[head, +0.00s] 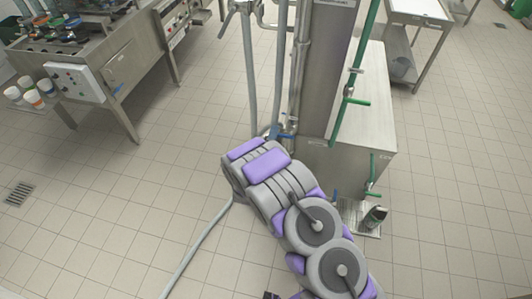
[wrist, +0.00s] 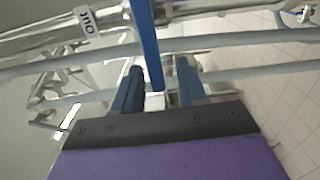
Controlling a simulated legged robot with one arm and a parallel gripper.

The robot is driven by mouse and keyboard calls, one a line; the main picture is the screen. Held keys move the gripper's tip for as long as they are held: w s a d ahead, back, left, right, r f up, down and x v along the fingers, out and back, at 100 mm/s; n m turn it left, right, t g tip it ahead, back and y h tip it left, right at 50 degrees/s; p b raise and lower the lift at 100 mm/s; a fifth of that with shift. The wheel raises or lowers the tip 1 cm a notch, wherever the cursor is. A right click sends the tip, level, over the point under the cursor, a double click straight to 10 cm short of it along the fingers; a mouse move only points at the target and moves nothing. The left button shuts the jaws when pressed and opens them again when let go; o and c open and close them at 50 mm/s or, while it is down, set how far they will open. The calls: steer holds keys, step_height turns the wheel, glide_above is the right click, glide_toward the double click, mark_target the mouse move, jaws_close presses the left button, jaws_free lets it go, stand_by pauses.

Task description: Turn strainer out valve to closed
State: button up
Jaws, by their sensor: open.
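In the wrist view, a long flat blue valve handle (wrist: 145,45) comes down from the top edge and ends between my fingers. A white label (wrist: 88,22) on the pipe beside it shows upside-down letters that look like "OUT". My gripper (wrist: 160,66) is open, one finger on each side of the handle's lower end. I cannot tell whether either finger touches it. In the head view, my grey and purple arm reaches to a small blue part (head: 283,134) at the pipes; the fingers are not clearly visible there.
Metal pipes (wrist: 235,40) cross behind the handle. A steel column and cabinet (head: 350,125) stand right of my arm, with green-handled pipes (head: 357,70). A counter with cups (head: 33,98) is at left.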

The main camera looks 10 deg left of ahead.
steer(key=s+a, duration=0.1)
steer(key=s, duration=1.5)
steer(key=shift+s+a, duration=0.2)
steer(key=shift+f, duration=0.1)
